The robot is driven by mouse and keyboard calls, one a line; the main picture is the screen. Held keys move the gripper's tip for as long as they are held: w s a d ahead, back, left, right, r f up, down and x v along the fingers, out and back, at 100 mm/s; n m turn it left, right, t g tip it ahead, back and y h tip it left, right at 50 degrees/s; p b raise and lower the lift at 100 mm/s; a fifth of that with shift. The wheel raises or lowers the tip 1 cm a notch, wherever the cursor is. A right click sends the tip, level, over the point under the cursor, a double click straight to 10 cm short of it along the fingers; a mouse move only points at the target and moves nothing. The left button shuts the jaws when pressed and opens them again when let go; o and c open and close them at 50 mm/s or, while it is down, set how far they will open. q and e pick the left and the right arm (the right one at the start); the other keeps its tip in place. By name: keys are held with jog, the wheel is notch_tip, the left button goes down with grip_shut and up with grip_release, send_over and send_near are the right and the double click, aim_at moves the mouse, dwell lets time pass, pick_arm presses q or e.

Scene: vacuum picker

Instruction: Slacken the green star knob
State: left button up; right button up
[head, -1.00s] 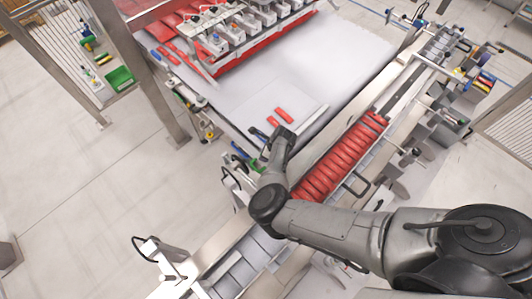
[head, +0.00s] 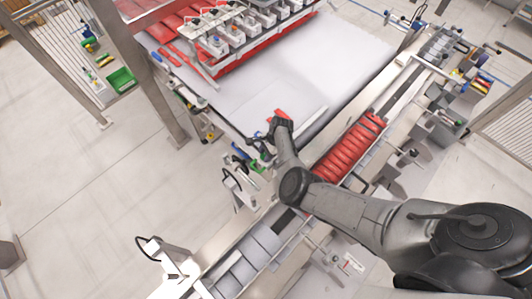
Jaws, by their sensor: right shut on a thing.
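My right gripper (head: 279,121) is over the near edge of the white belt. It is shut at a small red piece (head: 284,113), whose end shows just beyond the fingers; the fingers hide most of the contact. Small green parts (head: 264,154) sit by the belt's near corner, just below and left of the gripper and apart from it. They are too small to tell whether one is the green star knob. My left gripper is not in view.
The white belt (head: 330,60) is mostly bare. A row of suction heads (head: 235,38) stands over red packs at its far side. A trough of red packs (head: 350,150) runs beside my right arm. A steel post (head: 160,90) stands at left, with open floor beyond.

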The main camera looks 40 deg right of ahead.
jog(key=n+g, duration=0.1)
jog(key=n, duration=0.2)
jog(key=shift+w+f+n+b, duration=0.1)
jog(key=shift+n+b, duration=0.25)
jog(key=shift+n, duration=0.05)
jog(key=n+g+b, duration=0.1)
jog(key=n, duration=0.2)
jog(key=shift+w+n+g, duration=0.1)
jog(key=shift+n+g, duration=0.2)
jog(key=shift+g, duration=0.1)
jog(key=n+g+b, duration=0.1)
jog(key=n, duration=0.3)
jog(key=shift+w+a+h, duration=0.1)
jog(key=shift+h, duration=0.3)
jog(key=shift+a+n+g+h+b, duration=0.1)
jog(key=shift+n+g+h+b, duration=0.35)
jog(key=shift+n, duration=1.05)
jog(key=o, duration=0.9)
